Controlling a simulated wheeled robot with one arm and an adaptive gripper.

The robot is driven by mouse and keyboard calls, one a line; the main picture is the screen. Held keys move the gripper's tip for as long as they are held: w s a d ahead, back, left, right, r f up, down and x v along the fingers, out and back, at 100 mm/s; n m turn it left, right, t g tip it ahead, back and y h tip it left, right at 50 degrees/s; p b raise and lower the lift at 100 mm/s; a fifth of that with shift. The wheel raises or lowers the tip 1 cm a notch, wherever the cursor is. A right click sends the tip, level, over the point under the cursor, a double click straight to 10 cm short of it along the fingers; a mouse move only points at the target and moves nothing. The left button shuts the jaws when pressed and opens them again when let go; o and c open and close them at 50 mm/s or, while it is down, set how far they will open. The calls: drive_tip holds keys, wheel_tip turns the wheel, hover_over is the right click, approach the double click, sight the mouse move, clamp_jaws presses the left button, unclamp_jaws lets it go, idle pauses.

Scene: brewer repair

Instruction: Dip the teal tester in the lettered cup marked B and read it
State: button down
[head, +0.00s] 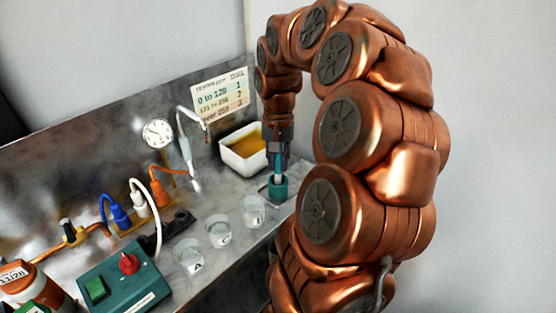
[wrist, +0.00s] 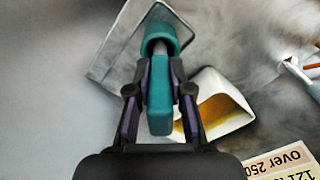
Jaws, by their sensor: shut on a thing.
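My gripper (head: 278,158) points down at the right end of the metal bench and is shut on the teal tester's handle (wrist: 160,95). A grey stem runs from the handle into a teal holder (wrist: 160,38), which also stands on the bench in the head view (head: 278,188). The stem's lower end is hidden in the holder. Three clear cups stand in a row left of the gripper. The near cup (head: 189,258) reads A and the middle cup (head: 218,231) reads C. The far cup (head: 254,210) has a mark too small to read surely.
A white tub (head: 228,157) of amber liquid stands close behind the gripper. A metal spout (head: 185,150) and a round gauge (head: 158,133) are further left. Coloured plugs (head: 118,213), a teal switch box (head: 126,280) and an orange jar (head: 40,290) fill the left.

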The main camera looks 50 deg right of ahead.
drive_tip(key=shift+f+b, duration=0.4)
idle(0.3)
drive_tip(key=shift+c, duration=2.1)
unclamp_jaws()
drive_tip(key=shift+r, duration=0.1)
drive_tip(key=shift+r+p, duration=0.7)
drive_tip(key=shift+r, duration=2.75)
